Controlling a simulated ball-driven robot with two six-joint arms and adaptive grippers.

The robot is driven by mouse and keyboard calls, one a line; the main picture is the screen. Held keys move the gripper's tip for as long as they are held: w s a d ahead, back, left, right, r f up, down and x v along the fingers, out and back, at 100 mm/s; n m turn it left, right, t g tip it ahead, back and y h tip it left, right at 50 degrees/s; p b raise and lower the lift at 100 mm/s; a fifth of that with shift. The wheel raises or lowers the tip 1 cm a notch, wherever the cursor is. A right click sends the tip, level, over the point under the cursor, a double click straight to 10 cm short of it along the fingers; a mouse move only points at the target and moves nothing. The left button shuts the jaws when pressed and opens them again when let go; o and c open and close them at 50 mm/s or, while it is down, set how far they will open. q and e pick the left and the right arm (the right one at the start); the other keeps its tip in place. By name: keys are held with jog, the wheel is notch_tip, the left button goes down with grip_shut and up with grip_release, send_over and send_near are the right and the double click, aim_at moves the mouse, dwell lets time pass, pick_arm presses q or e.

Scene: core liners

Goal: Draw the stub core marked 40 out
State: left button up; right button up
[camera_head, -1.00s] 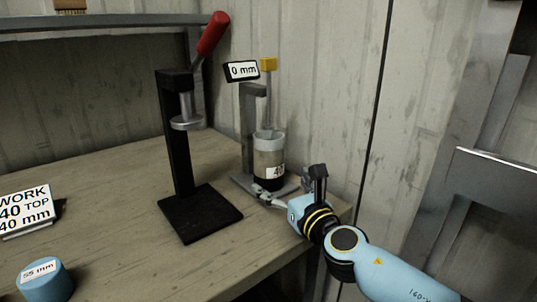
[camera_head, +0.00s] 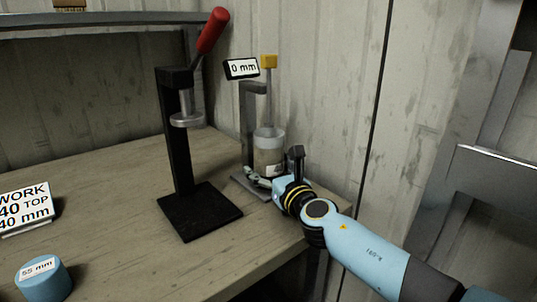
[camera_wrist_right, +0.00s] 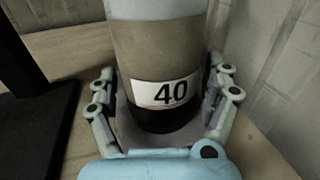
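The stub core marked 40 (camera_head: 268,157) stands upright on a grey gauge stand (camera_head: 254,89) at the table's back right. It is a cylinder with a pale top, grey-brown middle and dark bottom band. Its 40 label (camera_wrist_right: 170,93) faces the right wrist camera. My right gripper (camera_head: 258,178) is low at the core, partly hiding its base in the head view. In the wrist view its open fingers (camera_wrist_right: 160,88) stand on either side of the core, close to its wall; a firm grip does not show. My left gripper is out of view.
A black press (camera_head: 177,135) with a red handle stands left of the gauge. A 0 mm display (camera_head: 241,68) is above the core. A WORK card (camera_head: 26,208) and a blue 55 mm cylinder (camera_head: 44,279) are at the left. The wall is close behind.

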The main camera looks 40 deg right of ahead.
jog(key=shift+r, duration=0.1)
jog(key=c, duration=0.8)
jog(key=shift+r+p, duration=0.35)
jog(key=shift+c, duration=0.3)
